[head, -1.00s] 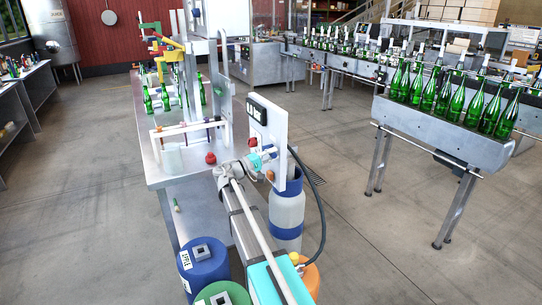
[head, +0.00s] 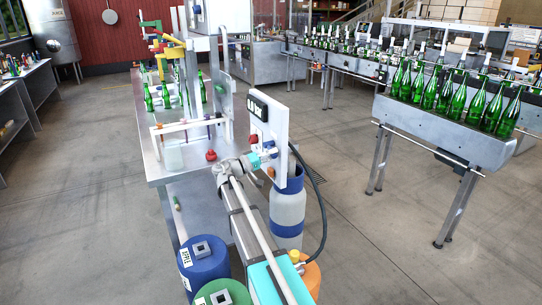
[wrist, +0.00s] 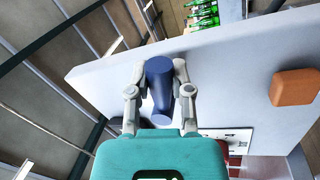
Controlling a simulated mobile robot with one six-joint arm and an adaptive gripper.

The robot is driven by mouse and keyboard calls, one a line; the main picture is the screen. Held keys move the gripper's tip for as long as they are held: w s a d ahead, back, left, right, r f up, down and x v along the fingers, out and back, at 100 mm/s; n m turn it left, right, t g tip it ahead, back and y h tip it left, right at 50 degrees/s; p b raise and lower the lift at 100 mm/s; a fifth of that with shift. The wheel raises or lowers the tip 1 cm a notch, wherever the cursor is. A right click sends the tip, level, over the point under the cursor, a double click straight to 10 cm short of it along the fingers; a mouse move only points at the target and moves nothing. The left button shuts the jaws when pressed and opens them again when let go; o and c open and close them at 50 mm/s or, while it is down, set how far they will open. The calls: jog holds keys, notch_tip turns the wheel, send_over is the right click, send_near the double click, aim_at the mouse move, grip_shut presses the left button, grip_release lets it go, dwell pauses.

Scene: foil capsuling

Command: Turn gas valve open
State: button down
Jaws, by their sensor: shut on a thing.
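A blue valve handle (wrist: 160,78) sticks out from a white panel and lies between the two grey fingers of my gripper (wrist: 160,72). The fingers are shut on its sides. In the head view, my gripper (head: 262,158) with its teal body reaches the lower part of the white panel (head: 279,123). The blue handle (head: 273,153) shows only as a small piece there, partly hidden by my gripper. I cannot tell the valve's exact angle from the head view.
The panel carries a dark display (head: 258,107), a red knob (head: 254,139) and an orange button (wrist: 294,87). A grey gas bottle (head: 288,208) with a black hose (head: 322,200) stands below it. A metal bench (head: 160,178) is to the left.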

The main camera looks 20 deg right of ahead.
jog(key=m, duration=0.1)
jog(key=f+m, duration=0.1)
jog(key=m, duration=0.1)
jog(key=w+m+g, duration=0.1)
jog(key=shift+w+f+b, duration=0.1)
jog(key=shift+f+b, duration=0.15)
jog(key=shift+b, duration=0.1)
jog(key=shift+w+f+m+g+y+p, duration=0.3)
jog(key=shift+w+m, duration=0.35)
jog(key=shift+m, duration=1.3)
jog(key=shift+w+f+m+g+y+p, duration=0.1)
jog(key=shift+w+f+m+y, duration=0.35)
jog(key=shift+m, duration=1.55)
jog(key=shift+w+f+m+g+y+p, duration=0.15)
jog(key=shift+w+m+y, duration=0.5)
jog(key=shift+m, duration=1.3)
jog(key=shift+w, duration=0.15)
jog(key=c, duration=0.6)
grip_release()
jog(key=shift+o, duration=0.4)
